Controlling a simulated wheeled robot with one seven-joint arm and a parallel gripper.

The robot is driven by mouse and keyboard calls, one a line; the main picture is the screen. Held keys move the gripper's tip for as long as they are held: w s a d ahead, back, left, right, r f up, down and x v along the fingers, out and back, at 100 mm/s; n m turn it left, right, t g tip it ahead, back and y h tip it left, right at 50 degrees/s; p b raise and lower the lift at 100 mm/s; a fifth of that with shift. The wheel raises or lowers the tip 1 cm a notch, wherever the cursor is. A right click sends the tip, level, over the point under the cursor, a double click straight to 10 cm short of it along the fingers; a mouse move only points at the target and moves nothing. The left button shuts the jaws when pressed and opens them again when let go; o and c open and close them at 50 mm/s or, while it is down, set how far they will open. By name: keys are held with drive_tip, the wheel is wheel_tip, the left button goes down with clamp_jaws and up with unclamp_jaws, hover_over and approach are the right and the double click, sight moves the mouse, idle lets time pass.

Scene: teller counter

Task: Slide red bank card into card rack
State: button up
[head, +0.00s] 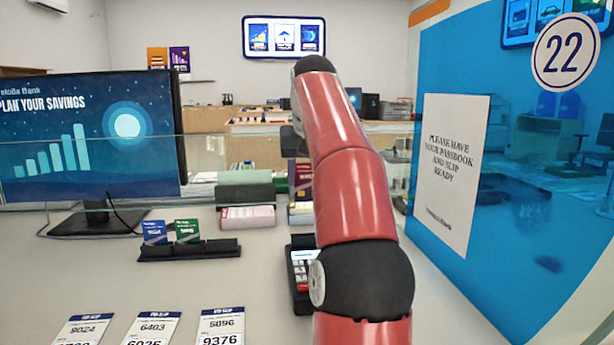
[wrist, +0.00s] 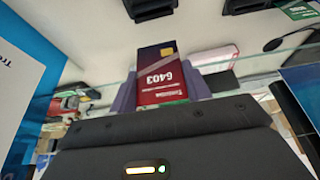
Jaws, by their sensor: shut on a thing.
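The red bank card (wrist: 160,72) shows in the wrist view, dark red with a gold chip and the number 6403. My gripper (wrist: 160,95) is shut on it, with purple-grey fingers on either side. The card rack (head: 190,251) is a low black holder on the counter at left in the head view. A blue card (head: 154,232) and a green card (head: 187,231) stand in its left part; its right part looks empty. In the head view my red arm hides most of the gripper, and I cannot make out the card clearly. The held card is apart from the rack.
A monitor (head: 85,140) stands left behind the rack. A keypad terminal (head: 302,272) is partly behind my arm. Several numbered slips (head: 221,326) lie at the front. A glass screen crosses behind, and a blue panel (head: 530,160) stands at right. Counter before the rack is clear.

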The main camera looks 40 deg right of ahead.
drive_tip(key=shift+r, duration=1.95)
